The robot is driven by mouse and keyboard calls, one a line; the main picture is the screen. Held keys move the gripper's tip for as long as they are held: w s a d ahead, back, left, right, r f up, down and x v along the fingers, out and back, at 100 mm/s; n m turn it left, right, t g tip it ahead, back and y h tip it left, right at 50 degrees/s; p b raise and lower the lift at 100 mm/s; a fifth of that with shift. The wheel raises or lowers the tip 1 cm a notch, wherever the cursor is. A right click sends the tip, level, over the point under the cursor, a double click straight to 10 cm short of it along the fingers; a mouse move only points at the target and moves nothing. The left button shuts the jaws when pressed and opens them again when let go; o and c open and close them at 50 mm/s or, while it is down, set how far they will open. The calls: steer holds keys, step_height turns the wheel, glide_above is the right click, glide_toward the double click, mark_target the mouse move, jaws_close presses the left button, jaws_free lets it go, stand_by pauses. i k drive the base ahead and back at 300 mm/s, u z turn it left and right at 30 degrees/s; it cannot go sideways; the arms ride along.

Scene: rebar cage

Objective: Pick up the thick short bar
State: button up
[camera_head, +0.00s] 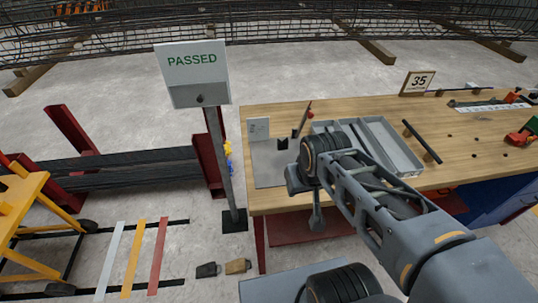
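A dark, straight bar (422,142) lies on the wooden workbench (460,150), to the right of a grey divided tray (402,160). It is short and fairly stout, but I cannot be sure it is the thick short bar. My arm reaches up from the lower right, and its end, with my gripper (316,217), is at the bench's front left. The arm covers part of the tray and bench there. I cannot make out the fingers or anything between them. The dark bar is apart from my arm.
A grey plate (270,165) with dark blocks and a red-tipped upright is at the bench's left. A "35" sign (418,83) stands at the back. A "PASSED" sign (193,75) on a post stands left of the bench. A yellow frame (22,205) is far left.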

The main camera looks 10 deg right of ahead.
mark_target(432, 152)
steer(key=z, duration=2.85)
steer(key=i, duration=1.9)
steer(key=u, duration=3.1)
